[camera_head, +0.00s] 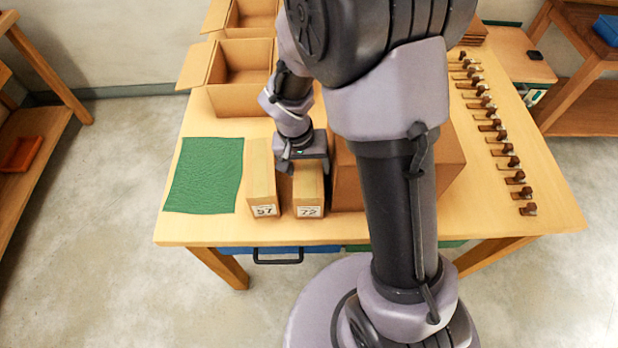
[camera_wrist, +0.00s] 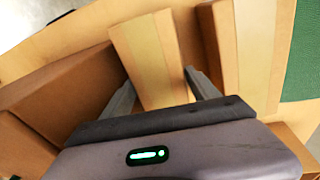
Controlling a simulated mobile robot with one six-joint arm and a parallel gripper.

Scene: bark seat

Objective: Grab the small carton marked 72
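The small carton marked 72 (camera_head: 309,201) stands on the wooden table near its front edge, its label facing the front. In the wrist view its taped top (camera_wrist: 150,52) lies between my two fingers. My gripper (camera_head: 303,164) is over the far end of this carton, pointing down. In the wrist view my gripper (camera_wrist: 159,78) is open, one finger on each side of the carton, with the right finger in the gap towards the neighbouring carton. Whether the fingers touch it or how far down they reach I cannot tell. The gripper body hides part of the carton.
A carton marked 57 (camera_head: 263,192) stands close on the left. A green mat (camera_head: 205,176) lies beyond it. A large brown box (camera_head: 347,180) stands close on the right. Open boxes (camera_head: 243,99) stand behind. Several small brown pieces (camera_head: 512,161) line the right side.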

